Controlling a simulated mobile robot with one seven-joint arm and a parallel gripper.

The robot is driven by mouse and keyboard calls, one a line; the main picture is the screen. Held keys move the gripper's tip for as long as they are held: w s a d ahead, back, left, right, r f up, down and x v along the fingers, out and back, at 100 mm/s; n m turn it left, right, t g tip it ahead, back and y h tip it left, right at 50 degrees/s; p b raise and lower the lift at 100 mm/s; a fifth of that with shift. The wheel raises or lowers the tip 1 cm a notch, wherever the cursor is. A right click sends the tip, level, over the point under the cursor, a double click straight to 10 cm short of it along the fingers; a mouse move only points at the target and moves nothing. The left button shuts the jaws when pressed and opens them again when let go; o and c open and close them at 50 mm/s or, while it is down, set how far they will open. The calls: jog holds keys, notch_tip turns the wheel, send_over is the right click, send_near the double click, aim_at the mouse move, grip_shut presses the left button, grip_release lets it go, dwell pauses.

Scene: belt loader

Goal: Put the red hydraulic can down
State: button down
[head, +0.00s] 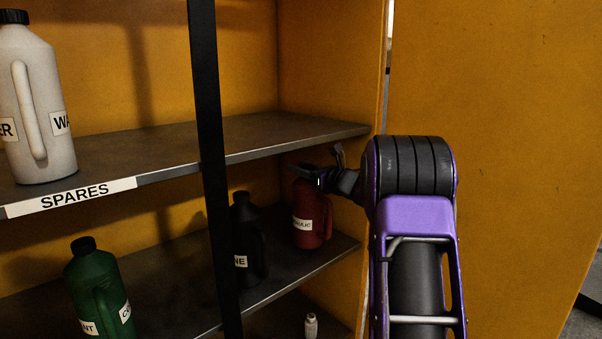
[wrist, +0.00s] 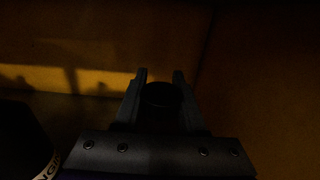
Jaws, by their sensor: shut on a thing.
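The red hydraulic can (head: 312,216) is upright at the right end of the middle shelf (head: 282,276), with a white label partly readable. It appears to stand on the shelf, though I cannot tell for sure that its base touches. My gripper (head: 322,178) is at the can's top, shut on its cap. In the wrist view my gripper (wrist: 160,82) has the dark round cap (wrist: 160,97) between its two fingers. The can's body is hidden below in that view.
A green can (head: 97,290) is further left. A white can (head: 42,100) stands on the upper shelf (head: 270,132), above. A small white bottle (head: 311,326) is below.

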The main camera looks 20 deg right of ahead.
jog(key=shift+f, duration=0.75)
jog(key=shift+c, duration=2.3)
grip_release()
jog(key=shift+r, duration=0.15)
jog(key=b+v, duration=0.1)
jog(key=v, duration=1.1)
jog(key=shift+b, duration=0.35)
